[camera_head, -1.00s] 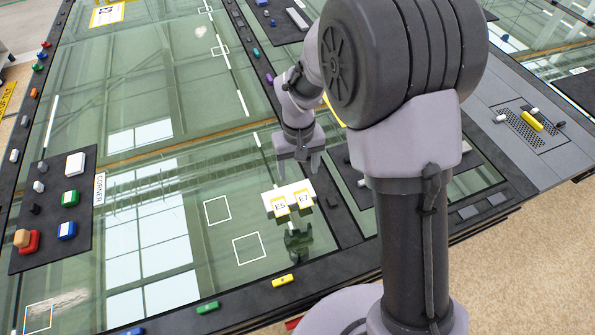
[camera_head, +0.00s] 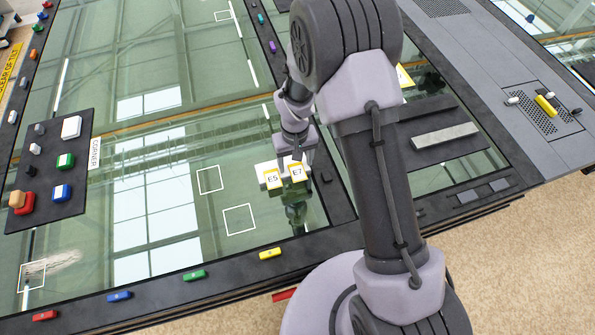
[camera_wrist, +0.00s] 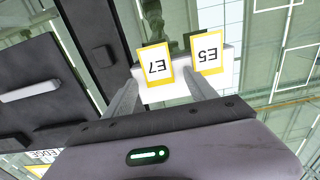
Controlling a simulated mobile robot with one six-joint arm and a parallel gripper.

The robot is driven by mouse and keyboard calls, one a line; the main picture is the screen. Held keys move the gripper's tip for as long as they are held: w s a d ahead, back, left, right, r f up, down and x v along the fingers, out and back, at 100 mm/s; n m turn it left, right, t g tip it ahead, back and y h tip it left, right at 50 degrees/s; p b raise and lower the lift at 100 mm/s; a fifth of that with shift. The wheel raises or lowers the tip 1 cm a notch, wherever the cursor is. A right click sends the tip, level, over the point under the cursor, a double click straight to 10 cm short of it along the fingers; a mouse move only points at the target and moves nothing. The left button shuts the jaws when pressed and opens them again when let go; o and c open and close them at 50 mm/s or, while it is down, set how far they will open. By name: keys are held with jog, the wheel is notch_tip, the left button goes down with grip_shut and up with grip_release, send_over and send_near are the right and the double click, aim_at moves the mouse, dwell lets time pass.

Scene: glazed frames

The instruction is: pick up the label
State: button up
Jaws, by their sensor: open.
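Two yellow-edged white labels stand side by side on a white block (camera_wrist: 186,86) on the glass. They are label E5 (camera_head: 272,179) and label E7 (camera_head: 297,173). In the wrist view, label E7 (camera_wrist: 155,66) and label E5 (camera_wrist: 207,53) appear upside down. My gripper (camera_head: 291,162) is open and low over the block, just behind the labels in the head view. In the wrist view its fingers (camera_wrist: 163,82) spread toward the block, with E7 between them and E5 by the right finger. Whether a finger touches anything, I cannot tell.
A dark tray (camera_head: 45,205) with coloured blocks lies at the left, beside a CORNER sign (camera_head: 94,154). Yellow (camera_head: 271,253) and green (camera_head: 194,275) pieces sit on the front rim. A pale bar (camera_head: 445,135) lies right of my arm. White squares mark open glass left of the labels.

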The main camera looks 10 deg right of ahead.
aim_at(292, 166)
jog(key=shift+f, duration=0.15)
jog(key=c, duration=1.2)
jog(key=shift+o, duration=0.2)
jog(key=shift+w+r, duration=0.1)
jog(key=shift+r, duration=0.35)
jog(key=r, duration=0.1)
jog(key=a+r, duration=0.1)
jog(key=r, duration=0.1)
jog(key=a+r+p, duration=0.1)
jog(key=a+r, duration=0.1)
jog(key=a, duration=0.5)
jog(key=a+r+p, duration=0.1)
jog(key=a+r, duration=0.2)
jog(key=a, duration=0.5)
jog(key=shift+w+r, duration=0.25)
